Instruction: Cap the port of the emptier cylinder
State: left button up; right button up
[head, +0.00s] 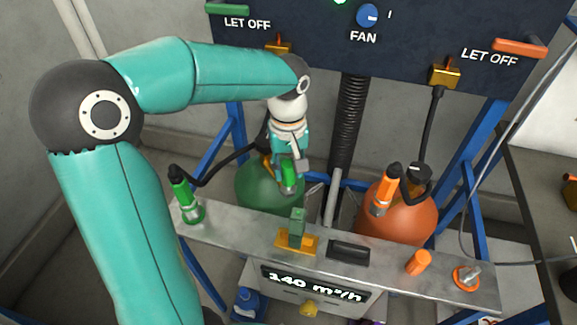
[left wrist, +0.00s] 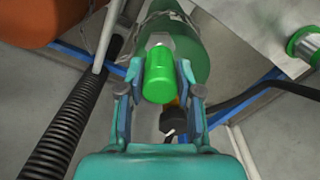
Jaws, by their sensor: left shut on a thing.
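My left gripper (head: 288,182) is shut on a green cap (head: 289,176), in front of the green cylinder (head: 258,196). In the left wrist view the cap (left wrist: 159,78) is between the fingers, in line with a grey hex fitting (left wrist: 162,40) on the green cylinder (left wrist: 185,50). The cap seems to meet the fitting; how far it is seated cannot be told. The orange cylinder (head: 410,222) stands to the right, with an orange hose connector (head: 386,188) in front of it. An orange cap (head: 418,262) stands on the metal shelf. My right gripper is out of view.
Hoses and blue frame bars surround the cylinders. A display reads 140 m³/h.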

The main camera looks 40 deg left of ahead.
aim_at(288, 164)
pick_arm(q)
jog(key=shift+f+b, duration=0.9)
jog(key=shift+f, duration=0.35)
jog(key=o, duration=1)
jog(key=shift+r, duration=0.1)
notch_tip(288, 164, up, 12)
jog(key=shift+f, duration=0.1)
